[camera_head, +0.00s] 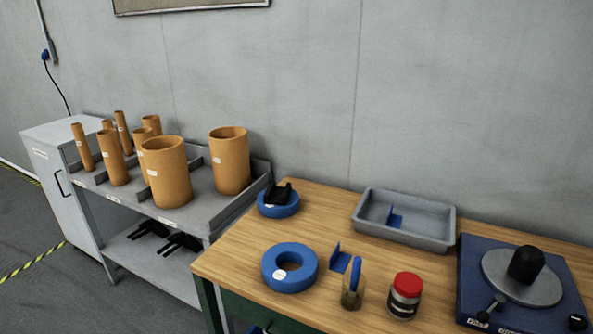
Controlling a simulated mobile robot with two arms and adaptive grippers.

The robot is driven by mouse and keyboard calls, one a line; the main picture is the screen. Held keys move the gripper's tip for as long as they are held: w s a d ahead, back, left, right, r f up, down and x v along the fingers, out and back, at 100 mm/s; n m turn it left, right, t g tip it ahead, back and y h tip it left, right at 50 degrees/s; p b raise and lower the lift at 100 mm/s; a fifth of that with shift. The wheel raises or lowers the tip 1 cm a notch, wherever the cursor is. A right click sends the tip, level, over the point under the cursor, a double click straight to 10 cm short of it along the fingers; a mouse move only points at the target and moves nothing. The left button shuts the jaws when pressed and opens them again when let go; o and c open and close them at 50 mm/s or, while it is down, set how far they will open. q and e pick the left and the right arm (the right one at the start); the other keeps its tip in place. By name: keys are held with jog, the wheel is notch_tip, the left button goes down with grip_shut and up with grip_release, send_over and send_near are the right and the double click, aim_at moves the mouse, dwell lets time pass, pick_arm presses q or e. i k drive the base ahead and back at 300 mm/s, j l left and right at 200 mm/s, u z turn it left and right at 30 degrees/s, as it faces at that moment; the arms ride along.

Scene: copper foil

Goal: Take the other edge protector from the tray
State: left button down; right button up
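A grey tray (440,238) stands at the back of the wooden table. One blue angled piece, which looks like an edge protector (395,219), lies inside it, left of the middle. A second, similar blue angled piece (341,259) is on the table in front of the tray, with one side standing up. It is just right of a large blue ring. Neither of my grippers shows in this view, so I cannot see whether they are open or shut.
The blue ring (269,268), a brush in a jar (353,292) and a red-lidded jar (405,295) stand in front of the tray. A smaller blue roll with a black piece (278,203) is at left. A turntable (523,277) is at right; cardboard tubes (167,180) fill the left cart.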

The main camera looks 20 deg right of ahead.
aim_at(394, 221)
jog(key=z, duration=1.35)
